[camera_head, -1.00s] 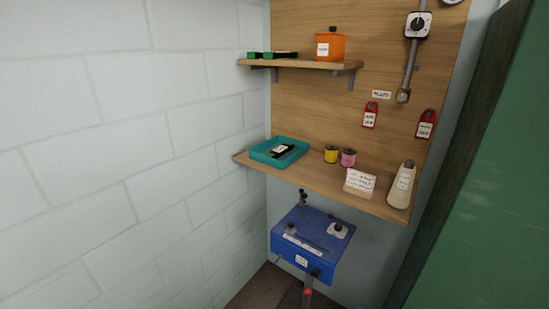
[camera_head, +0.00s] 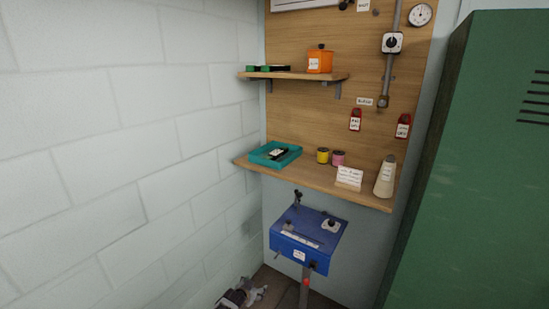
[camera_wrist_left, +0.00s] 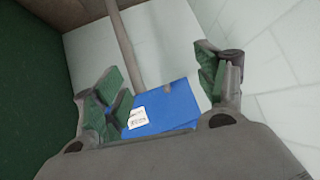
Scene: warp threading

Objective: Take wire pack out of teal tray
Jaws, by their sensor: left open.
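The teal tray (camera_head: 258,158) sits at the left end of the lower wooden shelf. The wire pack (camera_head: 278,154), dark with a white label, lies inside the tray. My left gripper (camera_head: 246,295) shows small at the bottom of the head view, well below the tray and near the floor. In the left wrist view my left gripper (camera_wrist_left: 163,85) has its green-padded fingers wide apart, with nothing between them. The tray and pack are not in the wrist view. My right gripper is not in view.
On the lower shelf (camera_head: 315,182) stand yellow and pink spools (camera_head: 323,156), a card (camera_head: 349,178) and a cone (camera_head: 385,177). An upper shelf (camera_head: 300,75) overhangs the tray. A blue box (camera_head: 310,232) is below, also in the wrist view (camera_wrist_left: 170,108). A green cabinet (camera_head: 470,180) stands right.

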